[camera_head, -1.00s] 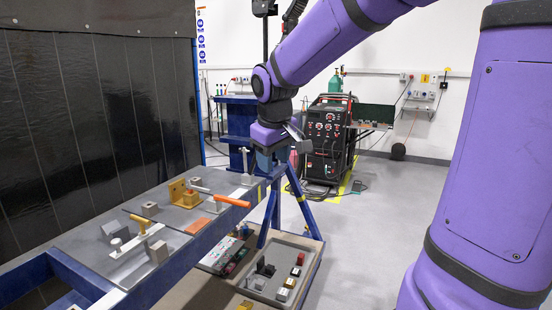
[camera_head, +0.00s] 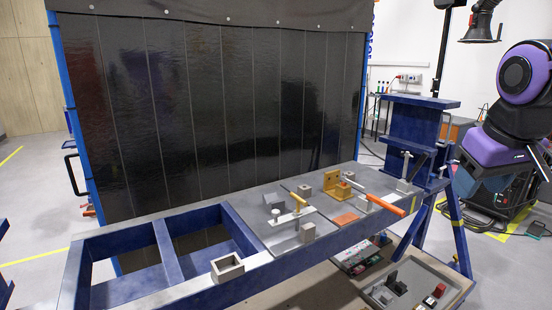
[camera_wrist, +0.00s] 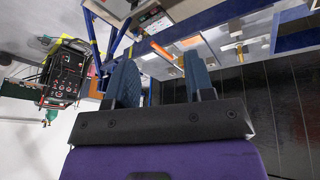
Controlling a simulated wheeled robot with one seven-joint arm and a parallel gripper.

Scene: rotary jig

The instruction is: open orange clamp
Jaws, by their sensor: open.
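The orange clamp's handle (camera_head: 385,205) is a long orange grip lying low and slanted on the jig table, right of its middle in the head view. Its pale metal arm runs back toward a yellow angle bracket (camera_head: 333,181). In the wrist view, small orange parts show beyond the fingers, but I cannot tell surely which one is the clamp. My gripper (camera_wrist: 160,86) is open and empty, its two blue fingers spread apart.
A second clamp with a yellow handle (camera_head: 299,198) stands left of the orange one. Grey blocks and an orange plate (camera_head: 345,219) lie nearby. A blue stand (camera_head: 417,125) rises behind the table's right end. A parts tray (camera_head: 450,286) is below. A dark curtain (camera_head: 220,110) closes the back.

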